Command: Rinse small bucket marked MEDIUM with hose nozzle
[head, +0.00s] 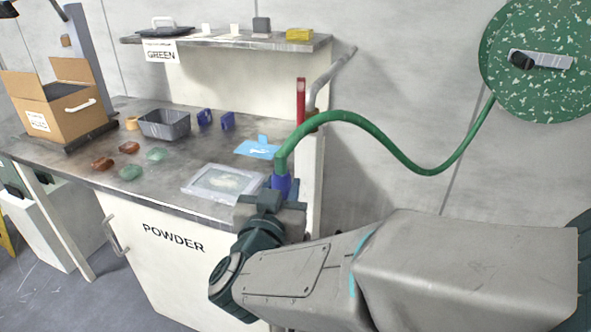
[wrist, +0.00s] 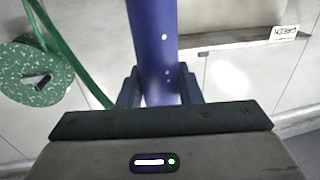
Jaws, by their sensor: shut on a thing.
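My gripper (head: 270,198) is shut on the blue hose nozzle (head: 282,184), in front of the counter's right end. In the wrist view the blue nozzle (wrist: 152,45) stands between the two fingers of my gripper (wrist: 158,92). The green hose (head: 365,128) rises from the nozzle's top, arches right and sags before climbing to the speckled green reel (head: 500,85) on the wall. The hose also shows in the wrist view (wrist: 75,65). I see no bucket marked MEDIUM in either view.
A shelf (head: 225,42) hangs above with a GREEN label. The POWDER cabinet door (head: 170,265) is below.

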